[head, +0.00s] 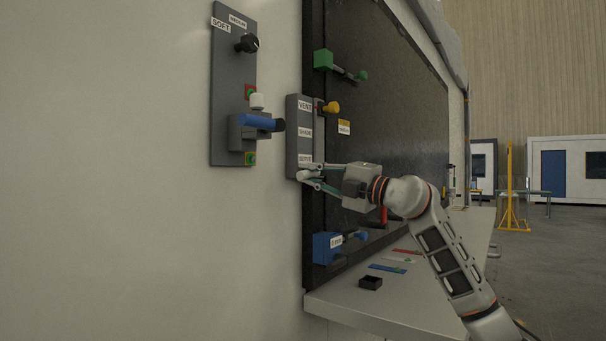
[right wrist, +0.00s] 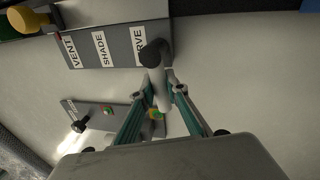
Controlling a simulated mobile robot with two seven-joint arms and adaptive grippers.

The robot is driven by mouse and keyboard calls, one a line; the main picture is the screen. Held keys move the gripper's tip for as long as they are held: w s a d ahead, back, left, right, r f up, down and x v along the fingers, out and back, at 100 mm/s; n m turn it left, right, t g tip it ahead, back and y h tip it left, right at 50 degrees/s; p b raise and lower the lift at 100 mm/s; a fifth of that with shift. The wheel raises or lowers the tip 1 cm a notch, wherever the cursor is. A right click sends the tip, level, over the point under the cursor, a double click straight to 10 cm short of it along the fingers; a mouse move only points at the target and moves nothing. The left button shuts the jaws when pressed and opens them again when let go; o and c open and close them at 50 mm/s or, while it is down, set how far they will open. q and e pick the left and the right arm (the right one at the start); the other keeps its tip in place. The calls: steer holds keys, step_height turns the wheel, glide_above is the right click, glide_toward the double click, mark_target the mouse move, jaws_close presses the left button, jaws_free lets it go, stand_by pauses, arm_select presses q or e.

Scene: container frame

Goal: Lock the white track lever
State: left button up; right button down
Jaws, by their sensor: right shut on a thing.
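A grey track panel (head: 299,145) with labels VENT, SHADE and one partly covered stands at the dark board's left edge. It also shows in the right wrist view (right wrist: 122,43). A white lever (right wrist: 160,92) with a dark rounded joint (right wrist: 155,52) projects from it at the last label, whose first letters are hidden. My right gripper (head: 308,174) is at the lower end of the panel. In the right wrist view, its fingers (right wrist: 161,98) are shut on the white lever, one on each side. My left gripper is out of view.
A yellow knob (head: 332,107) is near VENT. Green (head: 322,60) and blue (head: 325,247) fixtures sit above and below. A black box (head: 371,283) stands on the ledge.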

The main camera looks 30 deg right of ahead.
steer(key=shift+r+m, duration=0.35)
steer(key=shift+m, duration=0.35)
steer(key=shift+p, duration=0.3)
steer(key=c, duration=2)
jaws_free()
steer(key=shift+s+d+f, duration=0.2)
steer(key=shift+s, duration=0.25)
steer(key=v, duration=1.1)
steer(key=shift+a, duration=0.1)
steer(key=shift+s, duration=0.1)
